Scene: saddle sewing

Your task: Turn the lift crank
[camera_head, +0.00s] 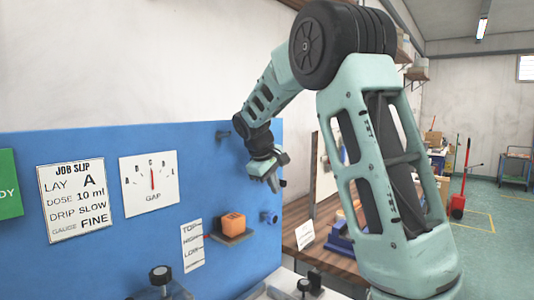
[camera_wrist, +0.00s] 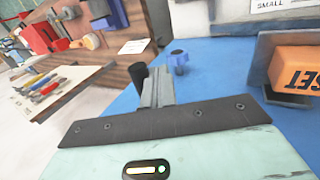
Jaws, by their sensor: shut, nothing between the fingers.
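My gripper (camera_head: 274,180) is in front of the right part of the blue panel, above the small shelf; its grey fingers (camera_wrist: 158,88) are shut and empty. A black rounded handle (camera_wrist: 138,75) shows just left of the fingers; it may be the lift crank's grip, and I cannot tell whether the fingers touch it. An orange block (camera_head: 232,222) marked SET sits on a dark shelf (camera_head: 234,238) beside a TOP/HIGH/LOW scale (camera_head: 192,245).
The blue panel (camera_head: 100,150) carries a job slip (camera_head: 75,200) and a GAP dial (camera_head: 150,183). Metal fittings with black knobs (camera_head: 160,275) stand at the bottom. A wooden bench (camera_head: 325,250) with tools and a card lies to the right.

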